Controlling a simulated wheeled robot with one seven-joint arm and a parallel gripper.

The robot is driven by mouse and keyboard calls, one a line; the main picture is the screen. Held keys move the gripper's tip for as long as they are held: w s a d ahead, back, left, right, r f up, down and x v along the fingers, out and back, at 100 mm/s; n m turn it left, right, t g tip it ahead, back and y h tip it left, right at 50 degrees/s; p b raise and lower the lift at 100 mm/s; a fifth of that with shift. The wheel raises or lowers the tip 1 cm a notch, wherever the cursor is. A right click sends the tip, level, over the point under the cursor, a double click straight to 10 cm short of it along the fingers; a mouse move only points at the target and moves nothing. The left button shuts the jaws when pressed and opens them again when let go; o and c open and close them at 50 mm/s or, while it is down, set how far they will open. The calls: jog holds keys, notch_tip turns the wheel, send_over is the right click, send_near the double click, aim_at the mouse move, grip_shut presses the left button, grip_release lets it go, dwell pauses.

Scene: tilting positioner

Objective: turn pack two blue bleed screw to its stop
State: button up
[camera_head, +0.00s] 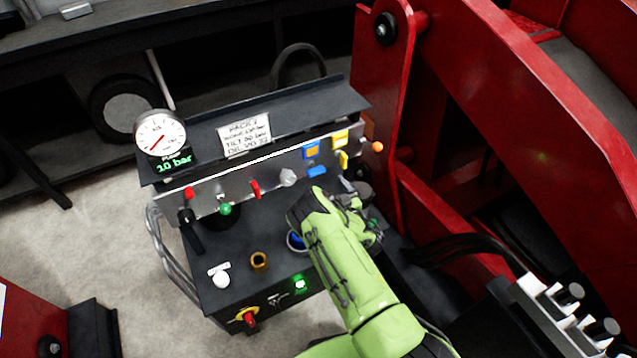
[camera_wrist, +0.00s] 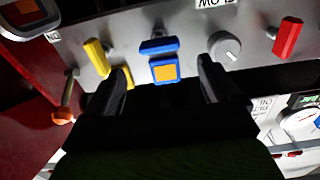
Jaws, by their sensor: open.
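The blue bleed screw (camera_head: 316,172) is a flat blue bar on the panel of the pack two console, under a blue-framed orange plate (camera_head: 311,150). In the wrist view the blue bar (camera_wrist: 159,47) lies roughly level, with the orange plate (camera_wrist: 164,70) below it in the picture. My gripper (camera_wrist: 165,76) is open, its dark fingers apart on either side of the plate and bar. I see no contact with the bar. In the head view my green arm reaches up to the panel, and my gripper (camera_head: 357,193) is partly hidden by the wrist.
A yellow handle (camera_wrist: 97,57) sits beside the left finger, and a grey knob (camera_wrist: 224,46) beside the right. A red handle (camera_wrist: 288,36) is further right. The gauge (camera_head: 160,133) shows 10 bar. A red frame (camera_head: 385,100) stands close right of the console.

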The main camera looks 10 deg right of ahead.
aim_at(318, 173)
jog(key=b+x, duration=0.3)
jog(key=x, duration=0.3)
jog(key=shift+w+a+f+b, duration=0.1)
jog(key=shift+w+f+b, duration=0.15)
jog(key=shift+b, duration=0.15)
jog(key=shift+w+a+r, duration=0.1)
jog(key=shift+w+r, duration=0.1)
jog(key=shift+w, duration=0.05)
jog(key=c, duration=1)
jog(key=shift+o, duration=0.2)
